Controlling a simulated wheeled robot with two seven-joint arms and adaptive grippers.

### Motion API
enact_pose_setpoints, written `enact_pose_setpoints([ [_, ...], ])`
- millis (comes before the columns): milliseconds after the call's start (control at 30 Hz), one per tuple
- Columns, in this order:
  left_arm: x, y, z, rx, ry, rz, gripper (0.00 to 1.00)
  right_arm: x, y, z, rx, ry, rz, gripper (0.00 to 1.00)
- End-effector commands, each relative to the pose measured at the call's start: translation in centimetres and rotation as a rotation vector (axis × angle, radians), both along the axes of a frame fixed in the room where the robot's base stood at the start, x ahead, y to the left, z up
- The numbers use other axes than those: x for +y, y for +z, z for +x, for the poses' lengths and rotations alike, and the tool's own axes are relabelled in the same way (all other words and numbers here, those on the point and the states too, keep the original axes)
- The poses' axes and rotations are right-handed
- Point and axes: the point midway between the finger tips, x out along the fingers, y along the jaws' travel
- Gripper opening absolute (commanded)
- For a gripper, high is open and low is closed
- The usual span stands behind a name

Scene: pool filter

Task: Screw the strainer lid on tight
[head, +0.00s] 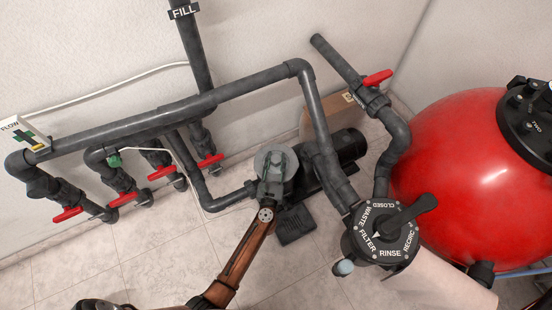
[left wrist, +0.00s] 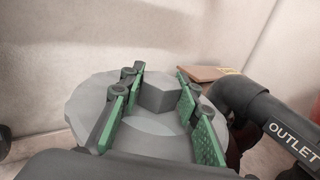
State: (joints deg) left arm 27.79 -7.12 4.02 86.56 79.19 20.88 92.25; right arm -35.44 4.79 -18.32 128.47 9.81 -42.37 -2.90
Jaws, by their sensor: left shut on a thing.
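The strainer lid (head: 262,158) is a round grey disc on top of the pump's strainer housing, at the middle of the head view. In the left wrist view the lid (left wrist: 90,97) fills the middle, with a raised grey block-like knob (left wrist: 160,94) at its centre. My left gripper (head: 276,161) reaches down onto the lid from the front. Its green-padded fingers, seen in the left wrist view (left wrist: 160,105), stand on both sides of the knob and are shut on it. The lid's seat and thread are hidden. My right gripper is not in view.
The black pump (head: 335,150) lies right of the lid, with a grey pipe (head: 322,150) rising beside it. The multiport valve (head: 385,235) and red filter tank (head: 450,160) stand to the right. Pipes with red-handled valves (head: 122,199) run along the left wall. Tiled floor (head: 130,260) is open in front.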

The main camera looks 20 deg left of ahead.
Motion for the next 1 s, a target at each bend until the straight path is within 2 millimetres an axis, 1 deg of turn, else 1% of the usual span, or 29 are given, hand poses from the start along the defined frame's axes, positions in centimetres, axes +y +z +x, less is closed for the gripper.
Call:
enact_pose_setpoints([
  [467, 0.0, -1.0, 0.0, -0.001, 0.0, 0.0, 0.0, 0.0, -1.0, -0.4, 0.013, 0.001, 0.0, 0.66],
  [667, 0.0, -0.7, 0.0, -0.001, 0.0, 0.0, 0.0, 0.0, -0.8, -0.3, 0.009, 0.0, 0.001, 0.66],
  [1000, 0.0, 0.5, 0.1, -0.002, 0.0, 0.0, 0.0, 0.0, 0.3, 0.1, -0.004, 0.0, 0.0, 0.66],
])
